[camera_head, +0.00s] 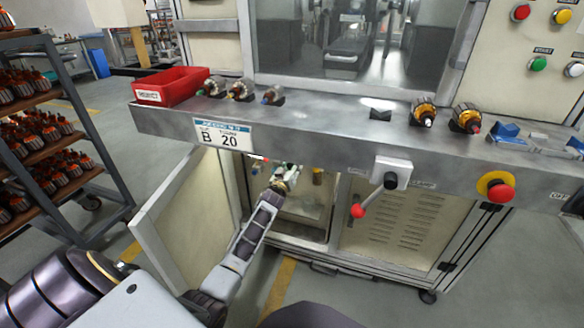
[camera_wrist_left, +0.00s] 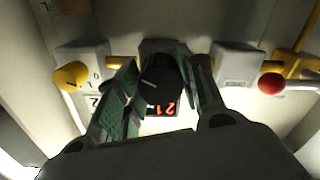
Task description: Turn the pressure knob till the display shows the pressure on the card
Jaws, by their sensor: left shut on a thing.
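The card (camera_head: 222,135) hangs on the front edge of the bench and reads B 20. Below it, my left gripper (camera_head: 284,172) reaches into the open cabinet. In the left wrist view my left gripper (camera_wrist_left: 162,82) is shut on the black pressure knob (camera_wrist_left: 157,70), with one green-padded finger on each side. The display (camera_wrist_left: 164,109) sits just below the knob in that view. Its red digits look like 21, but they are tilted and partly hidden by the gripper. My right gripper is not in view.
The open cabinet door (camera_head: 180,215) stands left of my left arm. Inside are a yellow knob (camera_wrist_left: 71,76) and a red ball-ended handle (camera_wrist_left: 271,83). A red-knobbed lever (camera_head: 358,210) and an emergency stop (camera_head: 498,190) are on the bench front. A parts rack (camera_head: 50,130) stands left.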

